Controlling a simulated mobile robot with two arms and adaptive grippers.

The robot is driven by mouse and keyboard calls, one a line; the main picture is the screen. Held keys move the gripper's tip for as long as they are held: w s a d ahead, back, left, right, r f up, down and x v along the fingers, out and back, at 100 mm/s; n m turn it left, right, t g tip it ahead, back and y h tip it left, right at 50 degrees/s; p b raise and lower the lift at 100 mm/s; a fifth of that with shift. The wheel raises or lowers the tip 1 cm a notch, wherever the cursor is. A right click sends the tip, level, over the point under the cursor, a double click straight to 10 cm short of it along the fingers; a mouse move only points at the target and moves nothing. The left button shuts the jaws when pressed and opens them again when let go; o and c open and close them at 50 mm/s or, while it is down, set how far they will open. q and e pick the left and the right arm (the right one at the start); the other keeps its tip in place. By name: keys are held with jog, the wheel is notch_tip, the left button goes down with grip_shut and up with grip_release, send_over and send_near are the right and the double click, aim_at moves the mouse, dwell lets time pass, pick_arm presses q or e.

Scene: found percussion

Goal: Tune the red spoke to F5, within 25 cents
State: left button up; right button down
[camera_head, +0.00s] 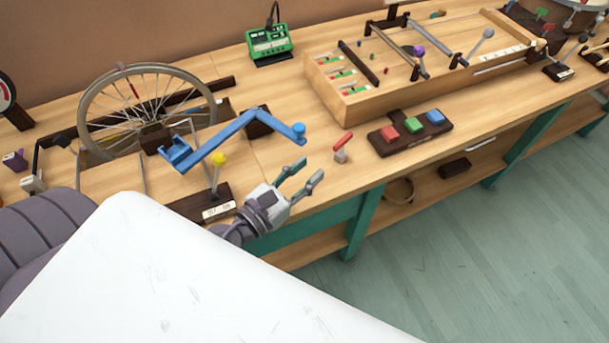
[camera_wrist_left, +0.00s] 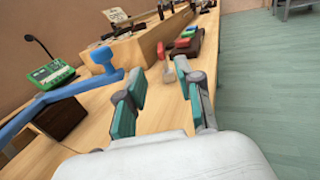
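The spoked wheel (camera_head: 82,120) stands upright at the back left of the bench; a short red line among its spokes looks like the red spoke (camera_head: 133,89). A green tuner (camera_head: 269,41) stands at the back; its readout is too small to read. A small tool with a red handle (camera_head: 343,139) and grey block end lies near the bench's front edge; it also shows in the left wrist view (camera_wrist_left: 161,50). My left gripper (camera_head: 305,171) is open and empty, just left of this tool, fingers pointing towards it. My right gripper is not in view.
A blue crank-like arm (camera_head: 225,135) and a yellow-knobbed lever (camera_head: 219,159) stand between wheel and gripper. A dark block (camera_head: 437,135) with red, green and blue buttons lies right of the tool. A large wooden box (camera_head: 376,107) fills the back right.

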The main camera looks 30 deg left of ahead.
pick_arm(q)
jog(key=shift+s, duration=0.1)
grip_shut()
dwell(1.3)
